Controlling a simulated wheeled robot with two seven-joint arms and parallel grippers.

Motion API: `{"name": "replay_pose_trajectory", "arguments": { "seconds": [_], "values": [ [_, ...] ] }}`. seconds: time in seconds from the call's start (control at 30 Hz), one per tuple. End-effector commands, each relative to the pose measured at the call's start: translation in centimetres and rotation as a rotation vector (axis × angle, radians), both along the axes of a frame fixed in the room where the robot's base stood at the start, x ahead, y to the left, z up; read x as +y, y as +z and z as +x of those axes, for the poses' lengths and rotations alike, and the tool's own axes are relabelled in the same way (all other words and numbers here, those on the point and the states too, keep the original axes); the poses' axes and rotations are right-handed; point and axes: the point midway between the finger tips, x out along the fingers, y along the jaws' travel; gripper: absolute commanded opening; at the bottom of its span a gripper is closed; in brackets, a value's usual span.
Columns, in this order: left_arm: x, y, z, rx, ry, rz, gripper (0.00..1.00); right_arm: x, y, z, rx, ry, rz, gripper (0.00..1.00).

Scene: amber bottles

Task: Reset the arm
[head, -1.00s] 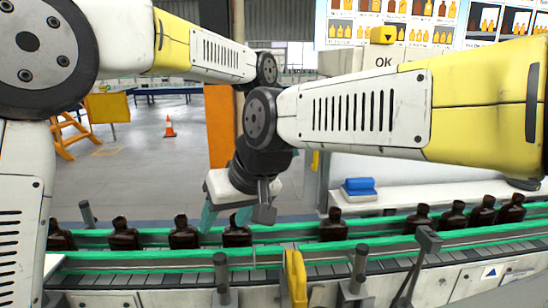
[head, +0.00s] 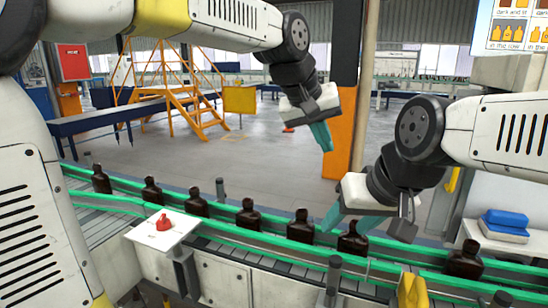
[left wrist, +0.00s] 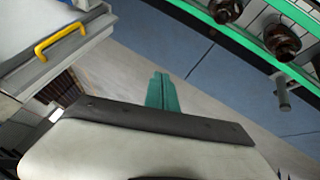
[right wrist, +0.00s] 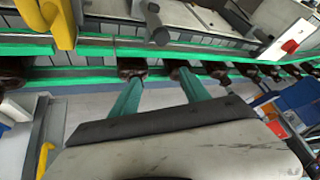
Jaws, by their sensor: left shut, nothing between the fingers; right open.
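My left gripper (head: 322,140) is raised beyond the conveyor in the head view, shut and empty. Its two green fingers meet in the left wrist view (left wrist: 160,92). My right gripper (head: 368,226) is lower, at the conveyor's far side, open. Its spread fingers show in the right wrist view (right wrist: 158,75). A dark amber bottle (head: 353,243) shows between and behind its fingers in the head view. Two bottles line up with its fingertips in the right wrist view; I cannot tell whether they touch.
Several upright bottles (head: 248,215) stand in a row on the green-railed conveyor (head: 130,209). A white panel with a red button (head: 163,223) is at its near side. Yellow steps (head: 180,95) and an orange post (head: 340,130) stand behind. The floor between is clear.

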Motion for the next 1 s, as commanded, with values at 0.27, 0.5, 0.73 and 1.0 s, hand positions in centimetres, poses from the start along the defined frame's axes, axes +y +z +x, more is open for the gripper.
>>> {"name": "replay_pose_trajectory", "arguments": {
  "seconds": [0.27, 0.5, 0.73, 1.0],
  "values": [
    [18.7, -4.7, -6.5, -0.047, 0.143, 0.094, 0.0, 0.0, 0.0, 0.0, 0.0, 0.0, 0.0, 0.54],
    [25.4, -9.8, -12.9, -0.054, 0.209, 0.154, 0.0, 0.0, 0.0, 0.0, 0.0, 0.0, 0.0, 0.54],
    [26.4, -11.2, -14.5, -0.055, 0.218, 0.169, 0.0, 0.0, 0.0, 0.0, 0.0, 0.0, 0.0, 0.54],
    [26.4, -11.1, -14.4, -0.054, 0.218, 0.168, 0.0, 0.0, 0.0, 0.0, 0.0, 0.0, 0.0, 0.36]
  ]
}}
